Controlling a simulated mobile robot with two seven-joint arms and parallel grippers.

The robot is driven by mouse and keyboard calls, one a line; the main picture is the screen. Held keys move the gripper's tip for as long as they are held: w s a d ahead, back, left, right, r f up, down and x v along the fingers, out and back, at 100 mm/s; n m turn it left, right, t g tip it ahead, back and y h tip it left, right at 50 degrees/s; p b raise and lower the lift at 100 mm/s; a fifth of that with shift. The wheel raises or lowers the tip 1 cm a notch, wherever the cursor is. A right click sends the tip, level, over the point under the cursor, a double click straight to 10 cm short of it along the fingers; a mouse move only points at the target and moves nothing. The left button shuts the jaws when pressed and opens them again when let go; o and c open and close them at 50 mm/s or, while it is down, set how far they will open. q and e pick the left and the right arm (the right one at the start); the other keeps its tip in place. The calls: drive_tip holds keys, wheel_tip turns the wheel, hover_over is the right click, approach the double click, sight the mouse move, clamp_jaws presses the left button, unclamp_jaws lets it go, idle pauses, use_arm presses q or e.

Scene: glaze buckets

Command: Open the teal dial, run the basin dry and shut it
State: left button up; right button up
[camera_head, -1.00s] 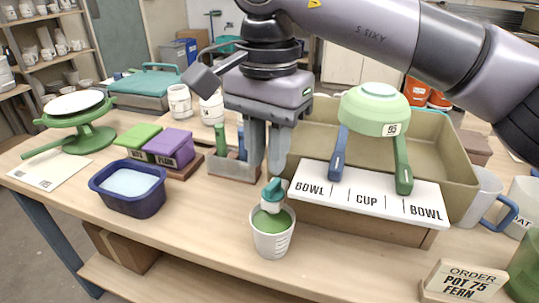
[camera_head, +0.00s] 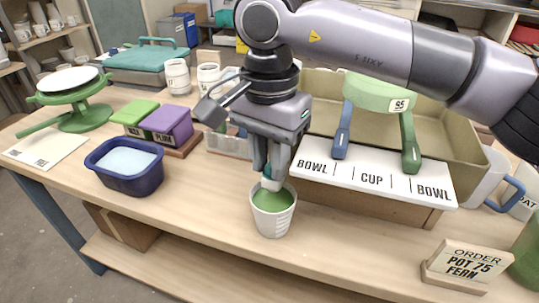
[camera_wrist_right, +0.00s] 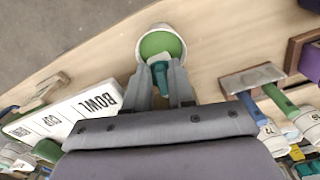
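The teal dial (camera_wrist_right: 158,74) lies between the two fingertips of my right gripper (camera_head: 270,180), which come down on either side of it. The fingers still look apart, with the dial between them; firm contact cannot be seen. In the head view the fingers hide most of the dial. A white cup (camera_head: 273,221) with green glaze stands directly under it; the cup also shows in the wrist view (camera_wrist_right: 161,31). The olive basin (camera_head: 456,135) stands behind the white lettered board. My left gripper is not in view.
The white board (camera_head: 372,180) holds a blue and a green handled tool. A navy tub (camera_head: 124,182), purple block (camera_head: 167,125) and green block (camera_head: 136,112) stand left. An order sign (camera_head: 467,264) stands front right. Bare table lies around the cup.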

clamp_jaws()
drive_tip(key=shift+m, duration=0.3)
drive_tip(key=m, duration=0.3)
drive_tip(key=shift+w+a+m, duration=0.2)
drive_tip(key=shift+m, duration=0.1)
drive_tip(key=m, duration=0.3)
drive_tip(key=shift+w+a+r+m+b, duration=0.1)
drive_tip(key=shift+w+m+b, duration=0.05)
drive_tip(key=shift+m+b, duration=0.2)
drive_tip(key=m, duration=0.4)
drive_tip(key=shift+w, duration=0.25)
drive_tip(key=shift+w+m, duration=0.2)
drive_tip(key=shift+m, duration=1.45)
